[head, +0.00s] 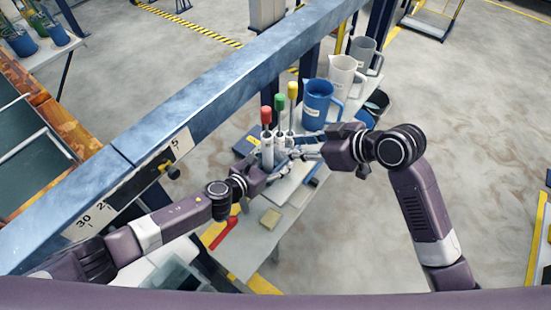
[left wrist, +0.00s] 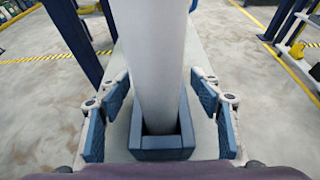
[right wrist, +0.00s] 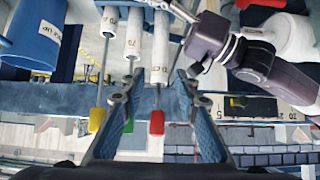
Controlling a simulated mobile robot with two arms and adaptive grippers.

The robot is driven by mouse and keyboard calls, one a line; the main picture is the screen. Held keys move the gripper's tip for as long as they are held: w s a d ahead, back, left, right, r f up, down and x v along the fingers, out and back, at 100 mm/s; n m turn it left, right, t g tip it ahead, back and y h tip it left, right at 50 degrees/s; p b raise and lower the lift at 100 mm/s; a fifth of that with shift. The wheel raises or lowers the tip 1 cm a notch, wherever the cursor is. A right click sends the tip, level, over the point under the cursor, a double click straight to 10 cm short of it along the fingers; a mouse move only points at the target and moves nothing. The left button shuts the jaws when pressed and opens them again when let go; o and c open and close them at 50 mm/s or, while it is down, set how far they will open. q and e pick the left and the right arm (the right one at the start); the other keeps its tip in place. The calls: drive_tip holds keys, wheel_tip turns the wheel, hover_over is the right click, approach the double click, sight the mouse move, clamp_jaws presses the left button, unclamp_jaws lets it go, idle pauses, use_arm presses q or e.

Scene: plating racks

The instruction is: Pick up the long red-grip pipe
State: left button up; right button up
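The red-grip pipe (head: 266,116) stands upright at the left end of a row in the head view, its lower part in a white tube (head: 267,153). Beside it are a green-grip pipe (head: 280,103) and a yellow-grip pipe (head: 292,92). My left gripper (head: 282,168) is open; in the left wrist view a pale tube (left wrist: 155,60) in a blue square holder (left wrist: 160,148) shows between its spread fingers. My right gripper (head: 302,153) is open; in the right wrist view the red grip (right wrist: 157,122) shows between its fingers. Contact with either cannot be confirmed.
A blue jug (head: 318,103), a white jug (head: 341,77) and a grey jug (head: 365,55) stand behind the row. A blue beam (head: 220,85) runs diagonally past the left arm. A yellow sponge-like block (head: 271,218) and a red-handled item (head: 224,233) lie in front on the bench.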

use_arm(q)
drive_tip(key=c, duration=1.1)
use_arm(e)
drive_tip(key=shift+w+f, duration=0.2)
drive_tip(key=shift+w, duration=0.05)
drive_tip(key=shift+c, duration=0.3)
drive_tip(key=m+t+y, duration=0.2)
drive_tip(key=t+y, duration=0.2)
drive_tip(key=t, duration=0.3)
approach(271, 154)
drive_tip(key=x, duration=1.1)
drive_tip(key=shift+w+a, duration=0.1)
drive_tip(key=shift+w, duration=0.1)
